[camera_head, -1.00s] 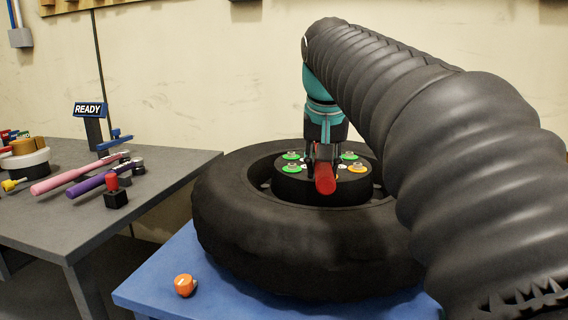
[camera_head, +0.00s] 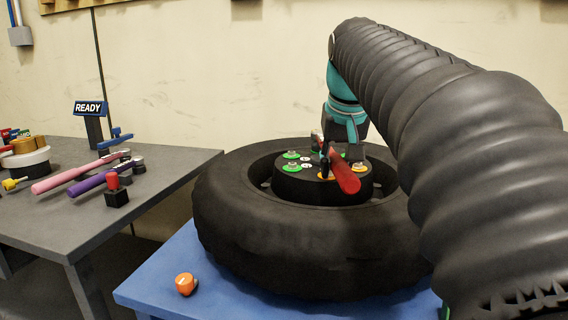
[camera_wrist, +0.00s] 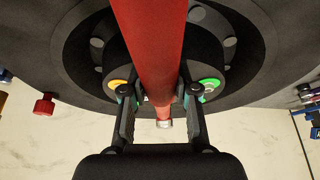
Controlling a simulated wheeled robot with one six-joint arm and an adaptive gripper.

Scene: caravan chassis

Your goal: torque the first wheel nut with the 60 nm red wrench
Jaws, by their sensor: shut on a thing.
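My gripper (camera_head: 338,150) is shut on the red wrench (camera_head: 346,178) above the wheel hub (camera_head: 300,187). The wrench's red handle points toward the camera and slightly down to the right. In the wrist view the red wrench (camera_wrist: 152,45) passes between the two fingers (camera_wrist: 160,93), and its silver end shows below them. Around the hub are wheel nuts on coloured discs: green ones (camera_head: 291,167) on the left and orange ones (camera_head: 358,168) at the right and front. The gripper and handle partly cover the hub. I cannot tell whether the wrench sits on a nut.
The black tyre (camera_head: 290,255) lies flat on a blue stand (camera_head: 150,285), with an orange piece (camera_head: 185,284) at its front left. The grey table (camera_head: 60,225) holds pink (camera_head: 75,175) and purple (camera_head: 90,184) wrenches, a red-topped black block (camera_head: 116,196) and a READY sign (camera_head: 88,108).

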